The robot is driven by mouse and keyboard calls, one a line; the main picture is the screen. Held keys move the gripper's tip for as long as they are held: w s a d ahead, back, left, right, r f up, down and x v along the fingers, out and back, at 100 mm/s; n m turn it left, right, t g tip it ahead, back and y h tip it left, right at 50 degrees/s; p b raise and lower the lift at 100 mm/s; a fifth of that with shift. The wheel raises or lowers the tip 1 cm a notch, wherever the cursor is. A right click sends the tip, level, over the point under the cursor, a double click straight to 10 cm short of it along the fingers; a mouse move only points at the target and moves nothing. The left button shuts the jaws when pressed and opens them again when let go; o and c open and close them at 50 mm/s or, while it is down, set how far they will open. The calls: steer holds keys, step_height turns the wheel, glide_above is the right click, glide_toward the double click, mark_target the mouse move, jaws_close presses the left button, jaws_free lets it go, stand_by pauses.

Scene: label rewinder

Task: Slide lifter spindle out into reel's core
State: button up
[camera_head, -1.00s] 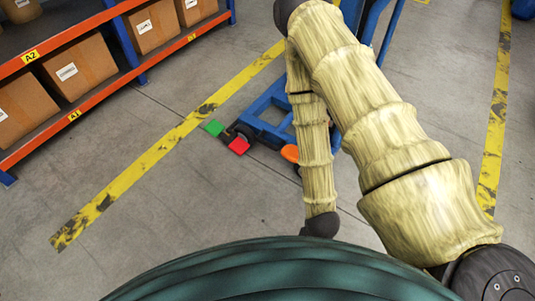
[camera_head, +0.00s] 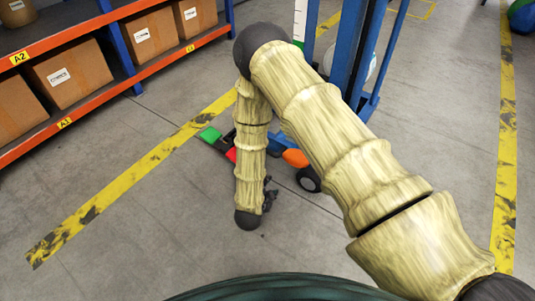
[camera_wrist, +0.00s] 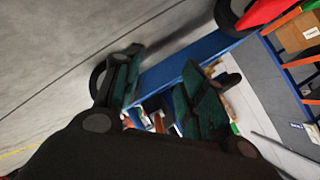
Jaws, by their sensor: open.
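The blue lifter (camera_head: 348,45) stands behind my arm at top centre in the head view, with its mast upright. A green pedal (camera_head: 210,134), a partly hidden red pedal (camera_head: 231,154) and an orange pedal (camera_head: 295,158) show low on it. A spindle cannot be made out, and no reel core is clearly seen. My gripper (camera_head: 270,192) hangs low beside my forearm, mostly hidden by it. In the wrist view my gripper (camera_wrist: 160,68) is open, its dark green fingers apart. A blue lifter beam (camera_wrist: 190,60) shows beyond and between them, with no clear contact.
Shelving (camera_head: 107,43) with cardboard boxes (camera_head: 70,70) stands at left in the head view. A black lifter wheel (camera_head: 309,179) is just right of my forearm. A blue and green object (camera_head: 522,15) sits at the far top right.

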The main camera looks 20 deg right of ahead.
steer(key=w+a+r+m+h, duration=0.45)
steer(key=w+r+m, duration=0.25)
steer(key=m, duration=0.2)
steer(key=shift+m+h, duration=0.55)
steer(key=shift+m, duration=0.35)
steer(key=shift+r+b+x, duration=0.15)
steer(key=shift+b+x, duration=1.15)
steer(key=shift+x, duration=1.45)
steer(key=shift+r+b+x, duration=0.1)
steer(key=shift+b+x, duration=1.2)
steer(key=shift+x, duration=1.4)
steer(key=shift+s+d, duration=0.15)
steer(key=shift+d, duration=0.05)
jaws_close()
